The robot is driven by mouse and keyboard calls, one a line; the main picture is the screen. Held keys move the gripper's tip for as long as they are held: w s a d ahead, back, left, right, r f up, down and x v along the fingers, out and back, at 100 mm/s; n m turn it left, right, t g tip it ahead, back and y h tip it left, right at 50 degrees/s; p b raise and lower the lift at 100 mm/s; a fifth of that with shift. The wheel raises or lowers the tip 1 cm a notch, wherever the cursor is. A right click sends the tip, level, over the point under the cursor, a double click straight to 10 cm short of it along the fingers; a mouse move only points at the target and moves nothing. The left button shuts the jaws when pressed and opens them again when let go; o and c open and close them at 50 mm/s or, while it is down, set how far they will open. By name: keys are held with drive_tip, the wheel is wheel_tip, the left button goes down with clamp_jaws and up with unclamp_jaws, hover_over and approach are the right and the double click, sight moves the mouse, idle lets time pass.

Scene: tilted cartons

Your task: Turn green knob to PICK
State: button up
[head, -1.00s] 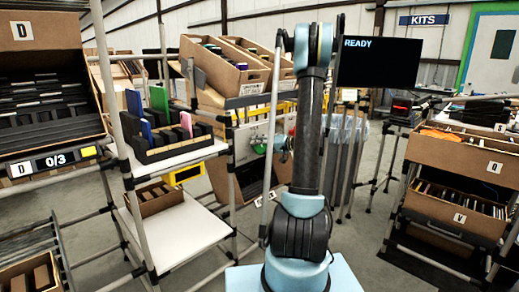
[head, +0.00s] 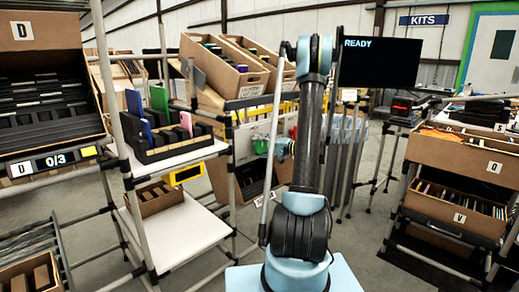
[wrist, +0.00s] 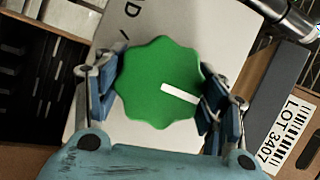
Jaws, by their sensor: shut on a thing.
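The green knob (wrist: 150,62) has a scalloped rim and a white pointer line, which points right and slightly down in the wrist view. It sits on a pale panel (wrist: 95,118) with partly hidden dark lettering at the top; I cannot read PICK there. My gripper (wrist: 160,92) is shut on the knob, with one blue-padded finger on its left side and one on its right. In the head view the knob (head: 262,146) is small, and my gripper (head: 273,147) is at it, partly behind my arm.
A carton with a LOT 3407 label (wrist: 287,135) lies right of the panel in the wrist view. A shelf (head: 185,226) with a dark rack of coloured items stands to the left. Tilted cartons (head: 222,66) are above the panel. A screen (head: 378,64) reads READY.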

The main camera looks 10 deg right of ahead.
drive_tip(key=shift+d, duration=0.15)
drive_tip(key=o, duration=1.1)
drive_tip(key=shift+f, duration=0.1)
drive_tip(key=shift+c, duration=0.2)
drive_tip(key=v, duration=1.1)
drive_tip(key=shift+s+d, duration=0.15)
drive_tip(key=shift+d, duration=0.2)
